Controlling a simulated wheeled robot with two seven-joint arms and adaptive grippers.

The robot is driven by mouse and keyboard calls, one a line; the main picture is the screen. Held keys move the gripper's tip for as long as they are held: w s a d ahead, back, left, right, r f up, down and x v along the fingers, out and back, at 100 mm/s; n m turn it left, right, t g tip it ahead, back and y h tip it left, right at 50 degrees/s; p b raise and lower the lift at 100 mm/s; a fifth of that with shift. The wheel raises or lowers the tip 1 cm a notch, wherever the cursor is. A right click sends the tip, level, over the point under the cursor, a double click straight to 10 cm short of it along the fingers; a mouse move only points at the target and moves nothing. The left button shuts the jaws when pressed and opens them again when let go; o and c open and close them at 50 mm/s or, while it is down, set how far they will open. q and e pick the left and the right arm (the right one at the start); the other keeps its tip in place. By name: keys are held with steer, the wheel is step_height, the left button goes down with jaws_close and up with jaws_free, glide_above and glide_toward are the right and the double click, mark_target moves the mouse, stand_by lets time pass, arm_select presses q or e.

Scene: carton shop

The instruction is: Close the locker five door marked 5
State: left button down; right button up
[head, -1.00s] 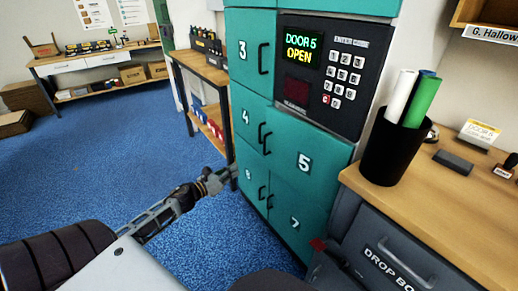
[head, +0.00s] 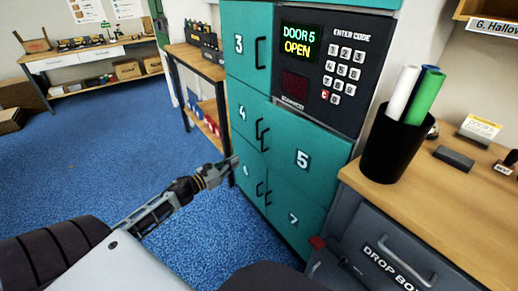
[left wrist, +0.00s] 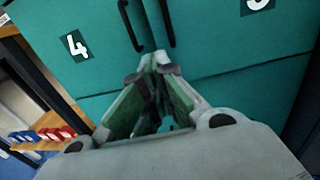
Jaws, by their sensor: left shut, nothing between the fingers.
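The locker five door (head: 285,160) is a teal panel with a white 5 and a dark vertical handle at its left edge. It looks about flush with the neighbouring doors; whether a small gap remains cannot be told. In the left wrist view, part of the door (left wrist: 235,55) fills the upper right, its number cut off. My left gripper (head: 232,164) is shut and empty, in front of the lockers, left of door 5. In the left wrist view its fingertips (left wrist: 155,65) lie just below the two handles; contact is unclear. My right gripper is out of view.
Door 4 (head: 243,125) adjoins door 5 on the left, its handle close to door 5's. A wooden counter (head: 450,190) with a black pen cup (head: 395,145) stands at the right, above a grey drop box (head: 370,235). Blue floor lies open at the left.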

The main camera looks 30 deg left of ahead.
arm_select(q)
steer(key=shift+w, duration=0.1)
stand_by(0.3)
steer(key=b+x, duration=0.2)
steer(key=x, duration=1.1)
steer(key=shift+w+d+b, duration=0.15)
steer(key=shift+w+b, duration=0.2)
steer(key=shift+b, duration=0.05)
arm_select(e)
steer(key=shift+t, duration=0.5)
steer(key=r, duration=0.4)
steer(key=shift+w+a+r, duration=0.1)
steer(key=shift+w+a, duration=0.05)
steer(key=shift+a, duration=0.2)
arm_select(q)
steer(key=shift+f, duration=0.1)
steer(key=shift+w, duration=0.1)
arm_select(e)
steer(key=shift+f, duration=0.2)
